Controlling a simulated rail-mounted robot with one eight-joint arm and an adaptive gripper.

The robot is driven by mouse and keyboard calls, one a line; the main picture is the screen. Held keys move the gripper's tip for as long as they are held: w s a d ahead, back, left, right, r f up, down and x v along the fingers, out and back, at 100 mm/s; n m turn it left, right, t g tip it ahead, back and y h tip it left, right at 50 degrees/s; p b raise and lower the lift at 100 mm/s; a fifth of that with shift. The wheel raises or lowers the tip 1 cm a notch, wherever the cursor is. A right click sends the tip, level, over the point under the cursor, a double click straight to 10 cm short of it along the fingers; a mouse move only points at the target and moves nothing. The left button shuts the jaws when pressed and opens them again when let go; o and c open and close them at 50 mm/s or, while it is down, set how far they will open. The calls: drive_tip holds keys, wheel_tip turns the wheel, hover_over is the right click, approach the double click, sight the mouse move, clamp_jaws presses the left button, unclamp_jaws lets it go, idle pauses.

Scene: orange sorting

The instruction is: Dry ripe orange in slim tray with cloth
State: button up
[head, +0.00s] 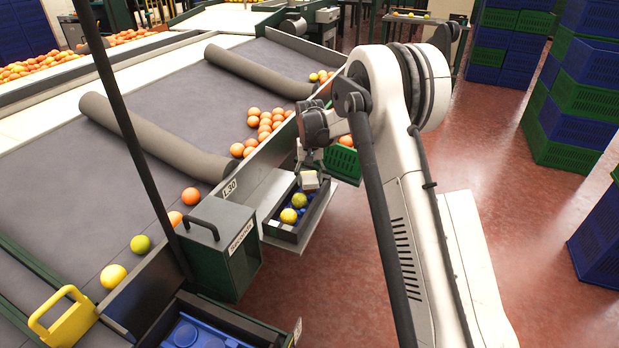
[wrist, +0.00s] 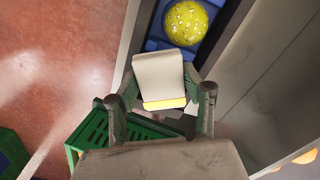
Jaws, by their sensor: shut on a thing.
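My gripper (head: 310,168) is shut on a pale cloth pad (head: 309,181) with a yellow edge. The pad also shows between the fingers in the wrist view (wrist: 160,78). The slim tray (head: 279,234), dark-walled with a blue lining, is below and just in front of the gripper. Two yellowish fruits lie in it: one nearer the gripper (head: 299,200) and one at the near end (head: 288,215). In the wrist view a yellow fruit (wrist: 186,22) with pale spots lies on the blue lining, beyond the pad. The pad appears apart from it.
A green crate (head: 343,164) with oranges stands just beyond the gripper and shows in the wrist view (wrist: 90,135). A green box with a handle (head: 222,250) stands left of the tray. The grey sorting belt (head: 200,95) carries loose oranges. Red floor is open at right.

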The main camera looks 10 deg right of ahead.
sight(309, 172)
drive_tip(key=shift+w+d, duration=0.2)
drive_tip(key=shift+w, duration=1.4)
drive_tip(key=shift+b, duration=0.3)
drive_tip(key=shift+s, duration=0.15)
drive_tip(key=shift+s+a+f+b, duration=0.15)
drive_tip(key=shift+s+b, duration=0.3)
drive_tip(key=shift+s, duration=1)
drive_tip(key=shift+w, duration=1.6)
drive_tip(key=shift+s+b, duration=0.6)
drive_tip(key=shift+s, duration=1)
drive_tip(key=shift+w, duration=0.1)
